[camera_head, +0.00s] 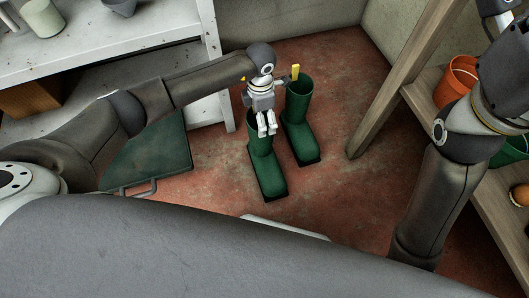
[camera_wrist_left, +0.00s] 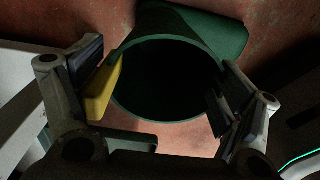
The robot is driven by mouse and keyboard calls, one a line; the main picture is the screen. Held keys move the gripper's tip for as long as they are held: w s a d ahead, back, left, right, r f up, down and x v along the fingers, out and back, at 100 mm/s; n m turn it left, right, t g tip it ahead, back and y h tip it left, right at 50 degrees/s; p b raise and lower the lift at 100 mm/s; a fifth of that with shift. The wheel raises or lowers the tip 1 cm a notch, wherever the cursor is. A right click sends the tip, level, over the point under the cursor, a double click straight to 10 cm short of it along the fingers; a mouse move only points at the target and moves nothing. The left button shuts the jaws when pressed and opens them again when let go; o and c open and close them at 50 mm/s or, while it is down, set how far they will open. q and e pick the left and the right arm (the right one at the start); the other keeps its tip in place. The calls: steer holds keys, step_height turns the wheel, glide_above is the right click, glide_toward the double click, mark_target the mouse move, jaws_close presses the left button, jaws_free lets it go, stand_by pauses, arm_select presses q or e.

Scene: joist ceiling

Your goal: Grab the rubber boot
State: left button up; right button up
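Two dark green rubber boots stand upright on the floor in the head view, one at the left (camera_head: 266,172) and one at the right (camera_head: 299,125). Each has a small yellow tab near its top. My left gripper (camera_head: 267,131) points down at the top of the left boot and hides part of its rim. In the left wrist view the open fingers stand on either side of a boot's round dark opening (camera_wrist_left: 168,85). A yellow tab (camera_wrist_left: 101,88) is close by the left finger. I cannot tell whether the fingers touch the boot. My right gripper's fingers are not seen.
A pale shelf unit (camera_head: 95,62) stands at the upper left, with a green case (camera_head: 150,160) beside it. A wooden rack (camera_head: 395,92) with an orange pot (camera_head: 458,78) is at the right. Red floor (camera_head: 335,190) is clear between the boots and the rack.

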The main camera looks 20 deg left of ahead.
arm_select(q)
steer(key=c, duration=1.2)
steer(key=shift+o, duration=0.2)
steer(key=shift+r, duration=0.2)
